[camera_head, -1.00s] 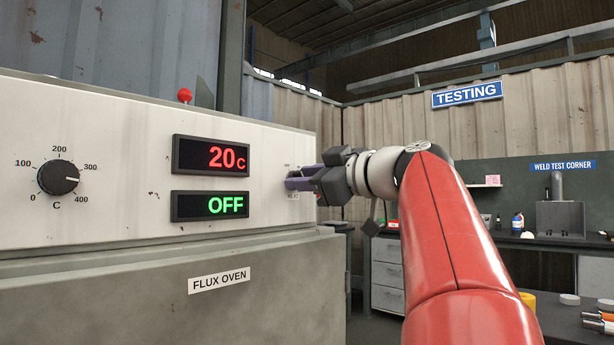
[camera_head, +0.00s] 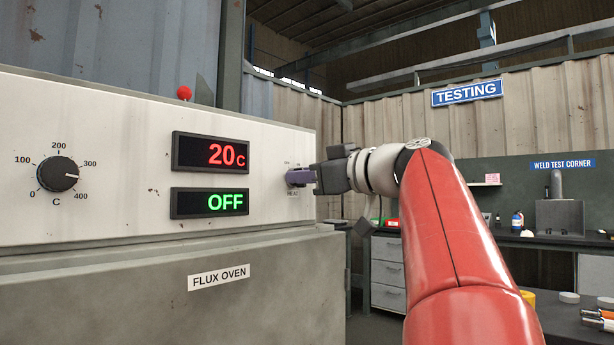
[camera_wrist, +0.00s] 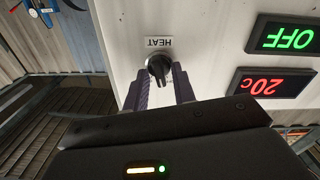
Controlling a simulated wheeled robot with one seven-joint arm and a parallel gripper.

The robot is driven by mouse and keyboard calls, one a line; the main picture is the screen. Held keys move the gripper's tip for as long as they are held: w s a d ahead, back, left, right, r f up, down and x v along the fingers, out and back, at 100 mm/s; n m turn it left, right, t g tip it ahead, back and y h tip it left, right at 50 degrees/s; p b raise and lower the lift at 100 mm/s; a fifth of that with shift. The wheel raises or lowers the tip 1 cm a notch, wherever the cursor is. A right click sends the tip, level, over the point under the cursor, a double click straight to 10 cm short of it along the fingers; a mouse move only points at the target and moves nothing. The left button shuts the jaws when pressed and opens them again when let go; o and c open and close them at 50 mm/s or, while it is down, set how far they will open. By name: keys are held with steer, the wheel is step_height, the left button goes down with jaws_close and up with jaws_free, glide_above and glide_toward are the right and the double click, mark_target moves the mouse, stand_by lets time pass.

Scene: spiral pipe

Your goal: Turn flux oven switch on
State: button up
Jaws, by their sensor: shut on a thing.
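The flux oven (camera_head: 90,220) fills the left of the head view, with its white panel facing me. Its display reads 20 C in red, and the lower display (camera_head: 210,203) reads OFF in green. The HEAT switch (camera_wrist: 159,68) is a small black knob, seen in the wrist view below its upside-down label. My gripper (camera_wrist: 162,80) has its two purple fingers on either side of the knob, shut on it.
A temperature dial (camera_head: 58,175) with a 0 to 400 scale is on the panel's left. A red knob (camera_head: 184,93) stands on top of the oven. A workbench (camera_head: 500,240) with drawers stands behind on the right.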

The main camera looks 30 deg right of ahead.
steer(key=shift+d+m+p, duration=0.15)
steer(key=shift+m+p, duration=0.7)
steer(key=shift+m, duration=3.35)
steer(key=o, duration=0.6)
steer(key=shift+o, duration=0.2)
steer(key=b+v, duration=0.1)
steer(key=v, duration=0.6)
steer(key=shift+s+d, duration=0.2)
steer(key=shift+s, duration=0.1)
